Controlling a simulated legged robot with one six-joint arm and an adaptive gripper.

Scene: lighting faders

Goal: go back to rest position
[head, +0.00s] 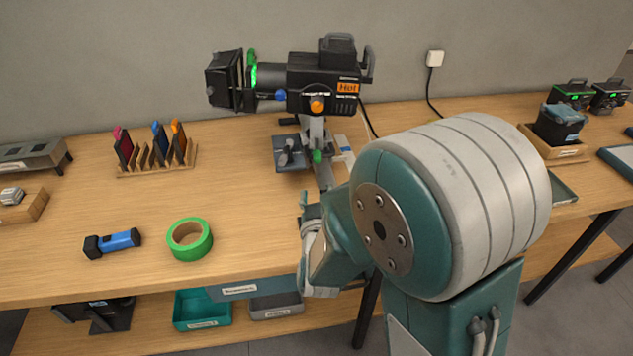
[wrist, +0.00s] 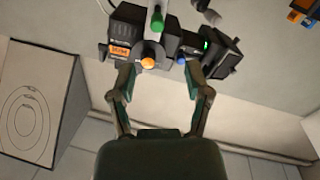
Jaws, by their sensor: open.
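My gripper (wrist: 158,82) is open and empty in the wrist view, its two fingers spread apart. The black stage light (wrist: 135,38) lies beyond the fingertips there, with its orange knob (wrist: 149,61) between them; I cannot tell the exact gap. In the head view the light (head: 320,75) stands upright on its stand at the back of the table (head: 250,215), with a "Hot" label. My arm (head: 450,205) is folded in the right foreground, and its wrist and gripper (head: 305,205) are partly hidden behind it, near the table's front edge.
Green tape (head: 206,240) and a blue flashlight (head: 112,243) lie on the front left of the table. A wooden rack (head: 157,168) holds coloured filters behind them. A wooden tray (head: 545,147) with a dark device stands at right. Bins (head: 201,310) sit on the lower shelf.

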